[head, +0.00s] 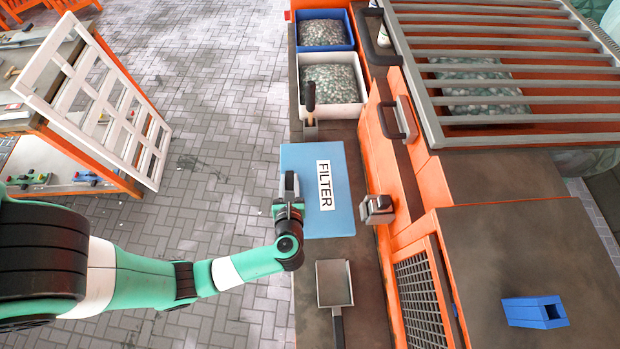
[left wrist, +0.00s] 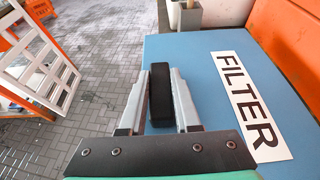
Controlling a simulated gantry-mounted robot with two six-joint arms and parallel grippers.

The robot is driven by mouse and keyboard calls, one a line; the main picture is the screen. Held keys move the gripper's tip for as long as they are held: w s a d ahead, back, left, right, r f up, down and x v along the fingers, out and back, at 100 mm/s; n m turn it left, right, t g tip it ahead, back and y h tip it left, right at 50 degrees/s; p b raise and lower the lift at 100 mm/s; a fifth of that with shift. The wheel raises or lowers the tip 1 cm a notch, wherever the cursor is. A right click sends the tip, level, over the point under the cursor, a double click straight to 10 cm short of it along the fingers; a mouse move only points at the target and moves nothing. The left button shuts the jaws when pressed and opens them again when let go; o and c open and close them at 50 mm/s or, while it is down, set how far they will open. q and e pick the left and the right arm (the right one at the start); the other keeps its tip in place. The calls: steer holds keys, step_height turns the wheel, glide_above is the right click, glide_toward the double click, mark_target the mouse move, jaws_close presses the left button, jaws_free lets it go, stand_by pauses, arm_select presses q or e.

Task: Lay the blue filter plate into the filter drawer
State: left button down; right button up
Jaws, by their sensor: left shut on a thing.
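The blue filter plate (head: 345,170), labelled "FILTER", lies flat along the narrow bench left of the orange machine; I cannot tell whether it rests on the bench or is slightly raised. It fills much of the left wrist view (left wrist: 215,60). My left gripper (head: 289,182) is at the plate's left edge, its fingers (left wrist: 160,80) shut on a black block-like grip (left wrist: 159,95) at that edge. The orange machine front (head: 385,150) has a black handle (head: 392,122); I cannot tell which part is the filter drawer, and no open drawer shows. My right gripper is not in view.
A white bin (head: 360,100) and a blue bin (head: 349,45) of pellets stand at the bench's far end, with a dark-handled tool (head: 310,105) nearer. A scoop (head: 333,283) lies in front of the plate. A grey metal block (head: 377,209) juts from the machine by the plate's right edge.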

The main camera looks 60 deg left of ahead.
arm_select(q)
steer(key=shift+w+a+f, duration=0.1)
steer(key=shift+w+f, duration=0.25)
steer(key=shift+f, duration=0.45)
steer(key=shift+w, duration=0.2)
steer(key=f+b, duration=0.2)
steer(key=w+f+b, duration=0.1)
steer(key=b, duration=0.1)
steer(key=shift+a+f, duration=0.1)
steer(key=shift+f, duration=0.25)
steer(key=shift+s+f, duration=0.15)
steer(key=shift+f, duration=0.1)
steer(key=shift+s+r, duration=0.1)
steer(key=shift+r, duration=0.1)
steer(key=shift+f, duration=0.2)
steer(key=c, duration=0.6)
jaws_free()
steer(key=shift+r, duration=0.1)
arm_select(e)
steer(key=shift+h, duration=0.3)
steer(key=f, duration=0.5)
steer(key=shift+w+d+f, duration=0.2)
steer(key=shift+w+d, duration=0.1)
